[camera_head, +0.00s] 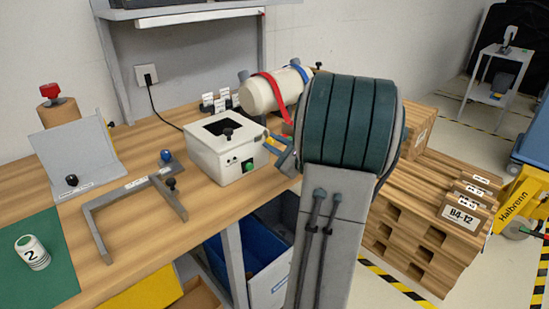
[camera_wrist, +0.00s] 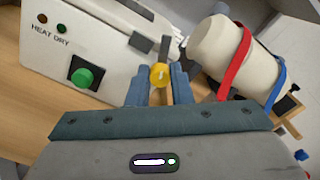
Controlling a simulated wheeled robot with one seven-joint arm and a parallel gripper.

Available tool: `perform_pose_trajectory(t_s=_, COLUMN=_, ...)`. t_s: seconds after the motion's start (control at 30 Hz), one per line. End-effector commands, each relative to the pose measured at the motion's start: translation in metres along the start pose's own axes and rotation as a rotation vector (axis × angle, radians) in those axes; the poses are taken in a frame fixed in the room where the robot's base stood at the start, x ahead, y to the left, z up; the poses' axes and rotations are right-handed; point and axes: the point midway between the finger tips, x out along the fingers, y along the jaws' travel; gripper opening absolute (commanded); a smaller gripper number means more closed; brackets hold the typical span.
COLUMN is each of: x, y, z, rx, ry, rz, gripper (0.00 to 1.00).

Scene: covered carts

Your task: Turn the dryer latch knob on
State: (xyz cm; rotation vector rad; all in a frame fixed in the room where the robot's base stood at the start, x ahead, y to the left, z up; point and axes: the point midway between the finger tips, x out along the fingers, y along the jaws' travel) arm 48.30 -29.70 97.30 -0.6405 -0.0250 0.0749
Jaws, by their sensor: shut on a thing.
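The dryer (camera_head: 222,158) is a white box with a dark opening on top, standing on the wooden bench. In the wrist view the dryer (camera_wrist: 88,32) shows the words HEAT DRY, two small lamps and a green button (camera_wrist: 82,78). The yellow latch knob (camera_wrist: 159,72) sits beside the dryer's side, between my fingertips. My gripper (camera_wrist: 161,84) is shut on this knob. In the head view my gripper (camera_head: 279,150) reaches the dryer's right side, and my arm partly hides it.
A cream cylinder (camera_head: 268,92) with red and blue straps lies behind the gripper. A grey bracket frame (camera_head: 105,240) lies left of the dryer. A grey angled stand (camera_head: 75,150) is farther left. Stacked wooden pallets (camera_head: 400,240) stand to the right. A blue bin (camera_head: 250,262) is under the bench.

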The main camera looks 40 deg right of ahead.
Motion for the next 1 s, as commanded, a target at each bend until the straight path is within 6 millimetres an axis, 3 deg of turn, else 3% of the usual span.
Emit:
perform_pose_trajectory(t_s=0.03, x=0.0, y=0.0055, z=-0.007, rx=-0.043, ry=-0.002, rz=-0.002, gripper=0.0)
perform_pose_trajectory(t_s=0.5, x=-0.0002, y=0.0041, z=-0.0049, rx=-0.368, ry=-0.001, rz=-0.001, gripper=0.0)
perform_pose_trajectory(t_s=1.0, x=-0.0001, y=0.0012, z=-0.001, rx=-0.494, ry=0.0, rz=0.001, gripper=0.0)
